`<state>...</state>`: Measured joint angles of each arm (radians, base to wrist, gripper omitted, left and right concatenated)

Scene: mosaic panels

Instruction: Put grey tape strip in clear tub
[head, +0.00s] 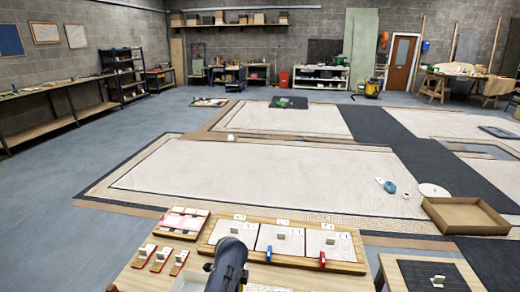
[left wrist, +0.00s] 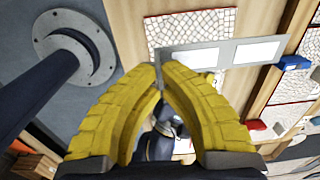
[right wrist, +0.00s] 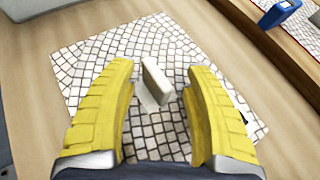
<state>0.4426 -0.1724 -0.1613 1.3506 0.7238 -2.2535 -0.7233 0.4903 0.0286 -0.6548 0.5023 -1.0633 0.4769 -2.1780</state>
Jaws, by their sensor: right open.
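I cannot pick out the grey tape strip or the clear tub for certain. A flat grey band with two whitish rectangles (left wrist: 227,52) lies beyond my left gripper (left wrist: 160,72) in the left wrist view. The left fingertips meet or nearly meet, and I cannot make out anything between them. My right gripper (right wrist: 165,100) is open above a mosaic panel (right wrist: 95,62) on a wooden surface. A small pale grey upright block (right wrist: 158,80) stands on that panel between the right fingers, with no clear contact. A dark arm of mine hides part of the front table in the head view.
A wooden board with three mosaic panels (head: 281,240) has a blue clamp (head: 268,254) and a red clamp (head: 322,259). Small red-based pieces (head: 163,256) lie left. A wooden tray (head: 466,214) sits at right. A dark panel with a pale block (head: 437,281) lies front right.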

